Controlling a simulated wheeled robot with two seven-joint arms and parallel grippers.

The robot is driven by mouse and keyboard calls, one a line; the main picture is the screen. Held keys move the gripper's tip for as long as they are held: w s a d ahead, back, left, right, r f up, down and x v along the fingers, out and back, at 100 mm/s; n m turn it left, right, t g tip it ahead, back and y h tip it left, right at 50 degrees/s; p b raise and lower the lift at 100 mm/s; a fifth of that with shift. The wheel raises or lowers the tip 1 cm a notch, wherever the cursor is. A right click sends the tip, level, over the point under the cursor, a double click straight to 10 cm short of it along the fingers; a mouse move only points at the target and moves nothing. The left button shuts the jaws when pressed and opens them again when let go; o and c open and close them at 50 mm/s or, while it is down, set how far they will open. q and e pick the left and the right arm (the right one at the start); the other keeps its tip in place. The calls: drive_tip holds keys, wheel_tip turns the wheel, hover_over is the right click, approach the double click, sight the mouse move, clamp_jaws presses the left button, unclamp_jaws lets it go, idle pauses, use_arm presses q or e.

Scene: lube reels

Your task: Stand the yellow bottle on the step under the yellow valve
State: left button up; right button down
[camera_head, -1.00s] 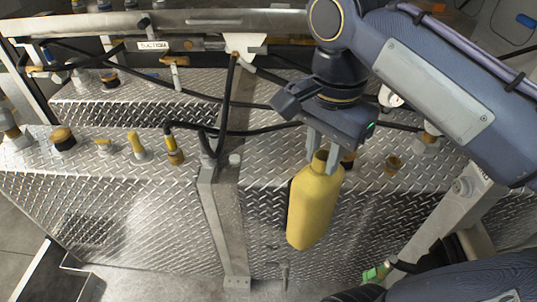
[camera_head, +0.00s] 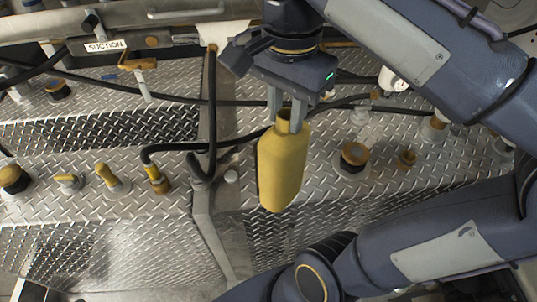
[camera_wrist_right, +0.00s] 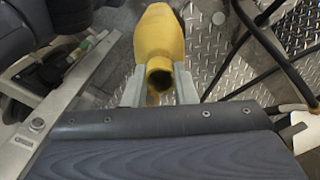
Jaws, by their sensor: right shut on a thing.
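My right gripper (camera_head: 286,112) is shut on the neck of the yellow bottle (camera_head: 283,168). The bottle hangs neck up, slightly tilted in the picture, in front of the diamond-plate steps. In the right wrist view the bottle (camera_wrist_right: 160,38) sits between the two fingers, its open mouth facing the camera. Valves with yellow handles (camera_head: 107,177) stand on the lower left step (camera_head: 95,200), and a valve with a yellow-tan handle (camera_head: 137,66) is higher up. I cannot tell which is the named yellow valve. My left gripper is not in view.
A metal post (camera_head: 208,205) stands left of the bottle. Black hoses (camera_head: 185,97) cross behind it. A brown-capped fitting (camera_head: 354,156) is to its right. A "SUCTION" label (camera_head: 104,46) is at upper left. My arm links fill the right and lower right.

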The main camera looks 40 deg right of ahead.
drive_tip(key=w+d+f+p, duration=0.1)
drive_tip(key=w+d+f, duration=0.6)
drive_tip(key=w+f, duration=0.4)
drive_tip(key=shift+w+d+f, duration=0.3)
drive_tip(key=shift+d+f, duration=0.1)
drive_tip(key=shift+f, duration=0.55)
drive_tip(key=shift+f, duration=0.3)
drive_tip(key=c, duration=1.2)
unclamp_jaws()
drive_tip(key=shift+o, duration=0.2)
drive_tip(key=shift+r, duration=0.1)
